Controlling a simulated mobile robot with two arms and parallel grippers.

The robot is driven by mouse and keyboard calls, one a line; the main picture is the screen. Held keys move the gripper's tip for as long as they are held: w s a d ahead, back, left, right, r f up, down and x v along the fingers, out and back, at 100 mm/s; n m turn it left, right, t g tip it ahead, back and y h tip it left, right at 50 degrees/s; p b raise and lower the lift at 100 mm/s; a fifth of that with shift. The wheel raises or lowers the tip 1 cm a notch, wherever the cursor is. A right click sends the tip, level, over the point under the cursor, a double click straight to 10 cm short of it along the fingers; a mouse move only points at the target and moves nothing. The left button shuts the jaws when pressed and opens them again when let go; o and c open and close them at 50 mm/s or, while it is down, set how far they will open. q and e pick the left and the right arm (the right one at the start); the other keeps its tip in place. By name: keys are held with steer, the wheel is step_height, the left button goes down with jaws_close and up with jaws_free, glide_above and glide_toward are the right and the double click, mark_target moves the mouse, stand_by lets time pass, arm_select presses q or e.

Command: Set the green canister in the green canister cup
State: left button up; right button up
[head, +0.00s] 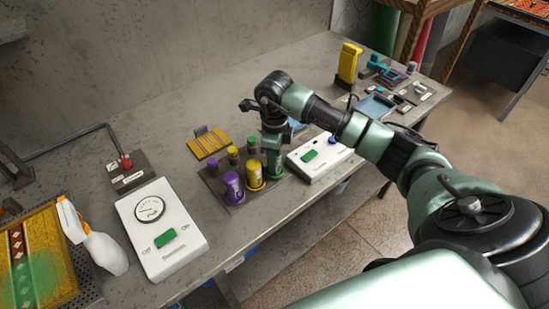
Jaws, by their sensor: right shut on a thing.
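My right gripper (274,143) comes down from above at the right end of a dark rack (236,207). It is shut on the green canister (275,165), which stands about upright. The green canister is in line with a purple canister (233,187) and a yellow canister (255,175) in the front row of the rack. The green canister cup is hidden or merges with the green canister, so I cannot tell whether the canister rests in it or hangs just above. My left gripper is not in view.
Smaller pieces with purple, yellow and green (251,138) tops stand behind the front row. A white box with a blue knob (320,157) is close on the right. A white gauge box (160,230) and a spray bottle (97,248) are on the left. A yellow brush-like block (208,143) lies behind.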

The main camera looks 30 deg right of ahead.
steer(key=o, duration=1.3)
steer(key=shift+o, duration=0.2)
steer(key=shift+w+r, duration=0.1)
steer(key=shift+r, duration=0.35)
step_height(320, 180, up, 6)
steer(key=shift+r+b, duration=0.15)
steer(key=shift+b, duration=0.8)
steer(key=shift+r, duration=0.3)
steer(key=shift+r, duration=0.2)
